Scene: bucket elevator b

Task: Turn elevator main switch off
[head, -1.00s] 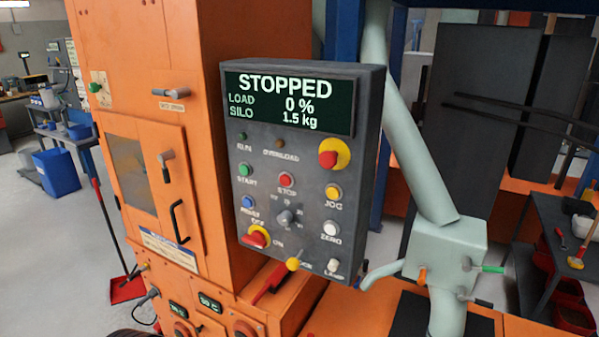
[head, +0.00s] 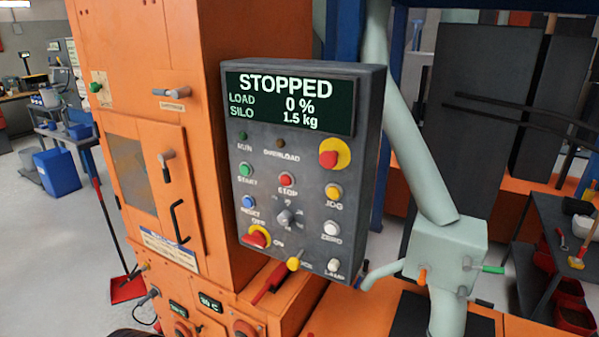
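The grey control panel (head: 300,170) stands in the middle of the head view. Its display (head: 290,103) reads STOPPED, LOAD 0 %, SILO 1.5 kg. The main switch (head: 257,237) is a red handle on a yellow disc at the panel's lower left, with OFF lettered above it and ON to its right. Its red handle lies tilted, with one end toward the lower left; I cannot tell its exact setting. Neither of my grippers is in view, and nothing covers the switch.
The orange elevator housing (head: 240,35) stands left of and behind the panel. A red emergency button (head: 329,159) and other knobs are on the panel. A pale green pipe (head: 425,165) runs at the right.

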